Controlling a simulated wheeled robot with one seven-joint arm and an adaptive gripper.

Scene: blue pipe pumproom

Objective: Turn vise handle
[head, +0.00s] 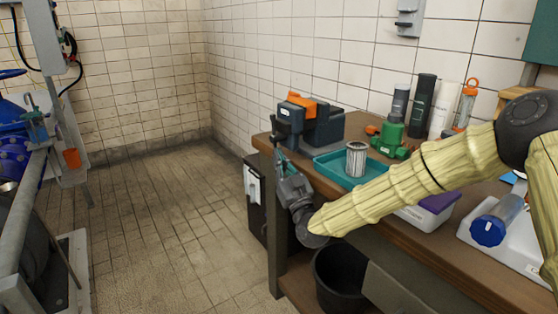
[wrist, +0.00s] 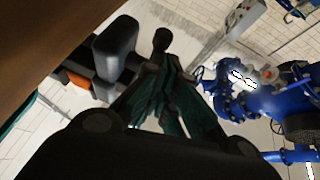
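The vise handle (wrist: 162,40) is a dark bar with a rounded end, between my fingertips. My gripper (head: 279,152) reaches up to the vise's front from below, with teal fingers. In the wrist view the gripper (wrist: 160,72) has its fingers drawn together on the handle. The fingers hide the handle's lower part.
The workbench (head: 455,246) holds a teal tray (head: 332,167) with a metal filter cylinder (head: 356,158), a green pump (head: 391,137) and several bottles behind. A black bin (head: 340,282) stands below. Blue pipework (wrist: 255,98) is across the aisle. The tiled floor (head: 170,215) is open.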

